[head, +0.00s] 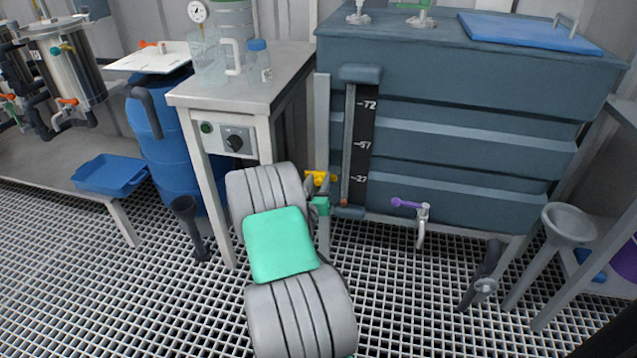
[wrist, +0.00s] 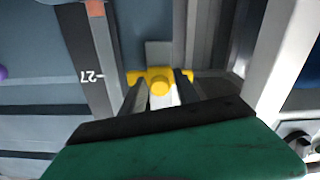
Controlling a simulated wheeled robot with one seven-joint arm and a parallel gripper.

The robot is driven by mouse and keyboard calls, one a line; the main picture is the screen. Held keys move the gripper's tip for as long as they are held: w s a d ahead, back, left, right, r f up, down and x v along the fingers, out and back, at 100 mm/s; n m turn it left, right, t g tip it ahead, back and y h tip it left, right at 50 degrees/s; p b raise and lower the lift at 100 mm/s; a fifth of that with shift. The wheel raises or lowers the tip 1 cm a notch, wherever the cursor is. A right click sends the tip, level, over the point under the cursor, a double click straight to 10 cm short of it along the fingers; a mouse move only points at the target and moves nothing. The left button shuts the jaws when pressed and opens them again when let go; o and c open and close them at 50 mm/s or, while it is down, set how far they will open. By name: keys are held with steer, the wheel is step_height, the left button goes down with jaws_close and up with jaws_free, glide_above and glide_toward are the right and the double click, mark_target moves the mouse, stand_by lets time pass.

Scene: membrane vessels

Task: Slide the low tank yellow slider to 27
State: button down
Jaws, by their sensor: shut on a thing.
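The yellow slider (head: 319,178) sits on the grey upright rail at the left front edge of the big blue-grey tank (head: 470,135). It looks about level with the -27 mark (head: 360,179) on the dark scale. My gripper (head: 317,187) is at the slider, its fingers shut on it. In the wrist view, which is upside down, the slider (wrist: 158,80) shows between my two dark fingers (wrist: 158,88). The -27 mark (wrist: 90,77) shows there at nearly the same height. My fingers hide part of the slider.
A purple-handled tap (head: 410,204) sticks out of the tank's lower front. A grey table (head: 255,85) with a control panel and glassware stands close left of my arm. A blue barrel (head: 165,130) is further left. The grating floor in front is mostly free.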

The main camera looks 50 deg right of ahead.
steer(key=shift+a+f, duration=0.1)
steer(key=shift+f, duration=0.25)
steer(key=c, duration=1.3)
jaws_free()
steer(key=shift+o, duration=0.6)
steer(key=v, duration=0.7)
steer(key=shift+s+a, duration=0.15)
steer(key=shift+a, duration=0.2)
steer(key=shift+r, duration=0.2)
